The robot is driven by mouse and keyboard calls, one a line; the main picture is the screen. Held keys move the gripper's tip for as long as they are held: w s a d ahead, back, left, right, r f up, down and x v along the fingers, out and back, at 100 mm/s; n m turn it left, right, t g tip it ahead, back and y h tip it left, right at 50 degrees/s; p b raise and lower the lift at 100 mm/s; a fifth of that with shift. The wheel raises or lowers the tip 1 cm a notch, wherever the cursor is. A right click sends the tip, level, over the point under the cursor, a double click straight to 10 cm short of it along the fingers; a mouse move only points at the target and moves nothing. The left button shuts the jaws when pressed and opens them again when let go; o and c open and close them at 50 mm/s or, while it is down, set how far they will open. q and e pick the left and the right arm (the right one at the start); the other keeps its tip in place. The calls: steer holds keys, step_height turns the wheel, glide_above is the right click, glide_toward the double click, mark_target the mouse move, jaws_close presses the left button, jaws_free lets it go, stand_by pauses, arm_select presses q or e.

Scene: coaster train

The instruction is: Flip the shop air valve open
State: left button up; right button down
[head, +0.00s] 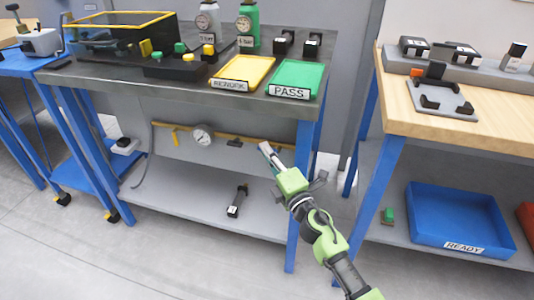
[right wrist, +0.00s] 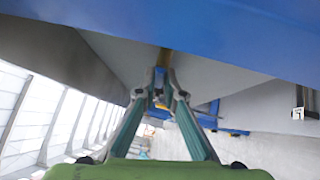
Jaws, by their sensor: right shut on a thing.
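A yellow air line (head: 180,128) runs under the grey workbench, with a round gauge (head: 203,135) on it. A small dark part (head: 235,143), perhaps the valve's lever, sits on the line right of the gauge. My right gripper (head: 264,148) reaches the line further right and is shut on a yellow part there. The exact grip is too small to tell. My left gripper is not in view.
The workbench top (head: 200,98) overhangs my gripper, and its blue front leg (head: 298,210) stands close by. A black tool (head: 237,201) lies on the lower shelf (head: 190,205). A wooden bench (head: 440,128) stands at right, with a blue READY bin (head: 455,215) below.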

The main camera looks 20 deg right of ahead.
steer(key=c, duration=2.1)
jaws_free()
steer(key=shift+c, duration=0.2)
steer(key=v, duration=1.2)
steer(key=shift+d, duration=0.1)
